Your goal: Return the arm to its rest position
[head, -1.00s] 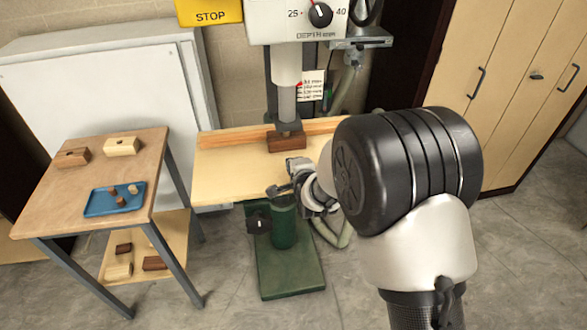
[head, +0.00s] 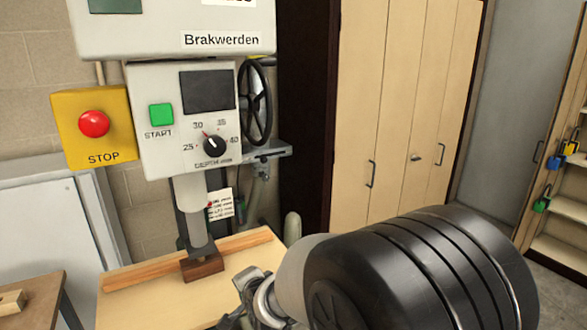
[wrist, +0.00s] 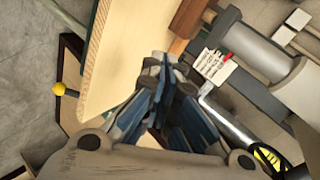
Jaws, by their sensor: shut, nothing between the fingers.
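My gripper (wrist: 165,70) is shut and empty in the wrist view. Its fingertips meet near the edge of the pale wooden drill table (wrist: 118,60); I cannot tell whether they touch it. In the head view my arm fills the lower right. The gripper shows only in part at the bottom edge, in front of the drill table (head: 225,285). A dark brown wooden block (head: 202,266) sits on the table under the grey drill spindle (head: 193,212), against the wooden fence (head: 145,272).
The drill press head (head: 182,118) stands above, with a yellow stop box (head: 93,127) at its left. Tall wooden lockers (head: 405,110) stand behind at the right. A side table (head: 38,295) with a light block (head: 12,302) is at the lower left.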

